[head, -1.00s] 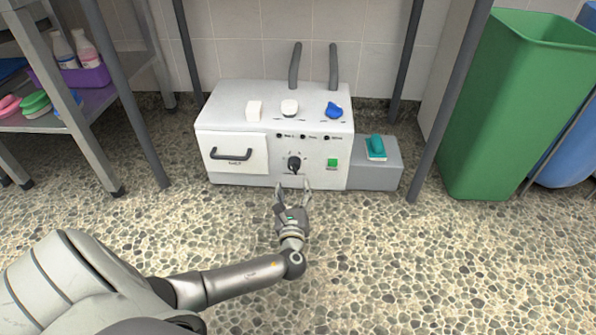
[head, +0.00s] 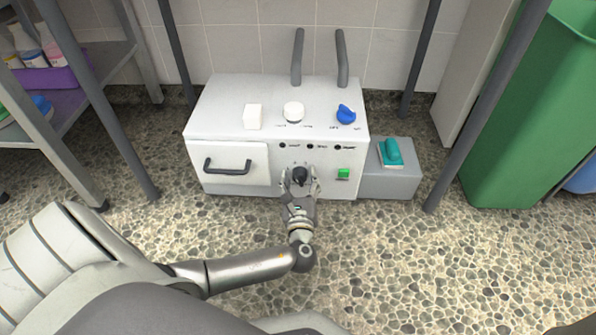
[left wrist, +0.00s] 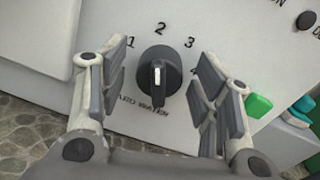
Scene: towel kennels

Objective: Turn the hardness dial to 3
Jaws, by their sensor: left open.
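The hardness dial (head: 300,174) is a black round knob low on the front of a white machine (head: 225,120). In the left wrist view the dial (left wrist: 158,76) has a white pointer mark pointing up, towards the printed 2. The numbers 1, 2 and 3 show around it, with a partly covered 4 at the right and "HARD WATER" lettering below. My left gripper (head: 300,187) is open, one finger on each side of the dial, with a visible gap between each finger and the knob. My right gripper is not in view.
A green button (head: 343,174) sits right of the dial; a drawer with a dark handle (head: 228,167) is at its left. White and blue knobs (head: 346,114) are on top. A grey box with a teal brush (head: 390,152) stands at the right. Table legs (head: 480,110) flank the machine.

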